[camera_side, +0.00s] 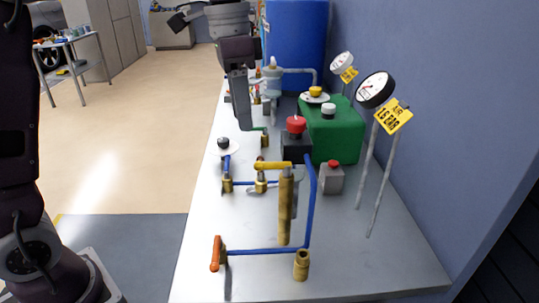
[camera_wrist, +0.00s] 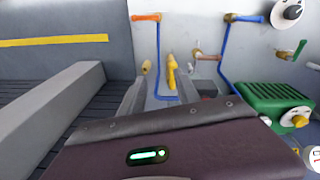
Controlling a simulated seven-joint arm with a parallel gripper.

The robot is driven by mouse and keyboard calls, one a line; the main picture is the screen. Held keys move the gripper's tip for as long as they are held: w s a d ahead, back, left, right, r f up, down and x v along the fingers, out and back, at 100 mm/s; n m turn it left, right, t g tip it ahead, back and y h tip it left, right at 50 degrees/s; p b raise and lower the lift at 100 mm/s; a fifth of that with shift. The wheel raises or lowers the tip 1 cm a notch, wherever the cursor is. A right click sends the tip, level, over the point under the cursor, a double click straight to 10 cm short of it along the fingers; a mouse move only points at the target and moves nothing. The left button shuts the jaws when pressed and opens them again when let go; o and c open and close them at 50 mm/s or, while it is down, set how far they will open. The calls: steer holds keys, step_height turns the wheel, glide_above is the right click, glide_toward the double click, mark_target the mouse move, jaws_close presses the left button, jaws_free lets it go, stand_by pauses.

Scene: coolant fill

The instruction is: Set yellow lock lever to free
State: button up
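The yellow lock lever (camera_side: 272,165) sits at the top of an upright brass post (camera_side: 286,210) on the grey bench. In the side view it lies roughly level and points left. In the wrist view, a yellow part (camera_wrist: 172,72) shows near the fingertips, but I cannot tell how much of it is lever. My gripper (camera_side: 244,128) points down over the bench, farther back than the lever and apart from it. In the wrist view two grey fingers stand apart, with an empty gap between them.
Blue pipes (camera_side: 270,251) with an orange handle (camera_side: 216,253) run around the post. A green box (camera_side: 335,132), a red knob (camera_side: 296,124) and a red-topped grey box (camera_side: 332,180) stand to the right. Gauges on stalks (camera_side: 375,90) stand near the wall.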

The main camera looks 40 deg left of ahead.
mark_target(273, 169)
steer(key=w+f, duration=0.2)
steer(key=f, duration=0.2)
steer(key=w+d+f+m+g, duration=0.1)
steer(key=f, duration=0.3)
steer(key=w+f+m, duration=0.1)
steer(key=w+f, duration=0.1)
steer(key=f, duration=0.1)
steer(key=shift+w+d+f+g, duration=0.3)
steer(key=shift+f+g, duration=0.1)
jaws_close()
